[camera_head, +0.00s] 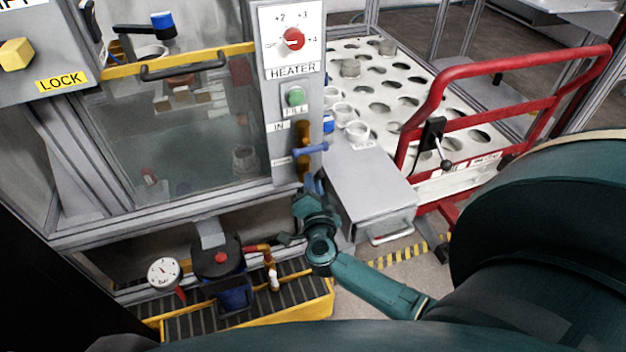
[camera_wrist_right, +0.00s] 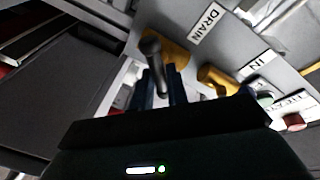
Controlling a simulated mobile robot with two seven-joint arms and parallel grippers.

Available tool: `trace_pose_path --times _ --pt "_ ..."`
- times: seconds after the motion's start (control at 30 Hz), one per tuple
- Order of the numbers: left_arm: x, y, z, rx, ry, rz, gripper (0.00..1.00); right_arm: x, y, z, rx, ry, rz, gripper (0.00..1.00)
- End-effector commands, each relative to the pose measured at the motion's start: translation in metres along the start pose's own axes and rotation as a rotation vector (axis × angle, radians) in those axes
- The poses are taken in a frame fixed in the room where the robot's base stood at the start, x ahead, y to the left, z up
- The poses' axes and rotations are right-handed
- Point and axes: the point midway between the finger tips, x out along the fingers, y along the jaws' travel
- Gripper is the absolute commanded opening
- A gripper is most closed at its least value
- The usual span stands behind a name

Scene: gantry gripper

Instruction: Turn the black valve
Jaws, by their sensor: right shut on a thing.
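The black valve (camera_wrist_right: 153,55) shows in the right wrist view as a dark lever with a rounded end, in front of a brass-coloured body beside the DRAIN label. My right gripper (camera_wrist_right: 162,88) is shut on this lever, one dark blue finger on each side. In the head view my right gripper (camera_head: 311,184) reaches up to the lower end of the valve panel (camera_head: 284,178), just under a blue lever (camera_head: 311,148). The black lever itself is hard to make out there. My left gripper is not in view.
A grey box (camera_head: 365,185) stands close right of the gripper, with a red railing (camera_head: 520,65) and a perforated white table (camera_head: 395,90) beyond. A glass tank with a yellow-edged lid (camera_head: 180,60) is left. A pump (camera_head: 225,275) and gauge (camera_head: 164,273) sit below.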

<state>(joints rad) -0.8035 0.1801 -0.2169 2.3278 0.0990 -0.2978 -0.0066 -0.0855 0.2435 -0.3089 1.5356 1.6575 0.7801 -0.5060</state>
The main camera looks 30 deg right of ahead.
Motion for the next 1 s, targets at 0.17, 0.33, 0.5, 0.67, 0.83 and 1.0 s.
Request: trace_pose_path --times 0.17,0.33,0.5,0.67,0.83,1.0 --pt "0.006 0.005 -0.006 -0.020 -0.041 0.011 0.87 -0.001 -0.002 -0.003 0.157 -0.034 0.028 0.00" --pt "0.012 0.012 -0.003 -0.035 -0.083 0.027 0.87 -0.001 -0.001 -0.002 0.309 -0.064 0.051 0.00" --pt "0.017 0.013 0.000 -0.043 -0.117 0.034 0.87 0.000 0.001 -0.002 0.446 -0.092 0.071 0.00" --pt "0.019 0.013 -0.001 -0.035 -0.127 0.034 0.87 0.000 0.002 -0.001 0.553 -0.113 0.086 0.00" --pt "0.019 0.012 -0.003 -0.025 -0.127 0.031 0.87 0.000 0.003 -0.001 0.632 -0.129 0.097 0.00" --pt "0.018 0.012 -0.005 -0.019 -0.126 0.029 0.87 0.000 0.003 0.000 0.679 -0.139 0.104 0.00"
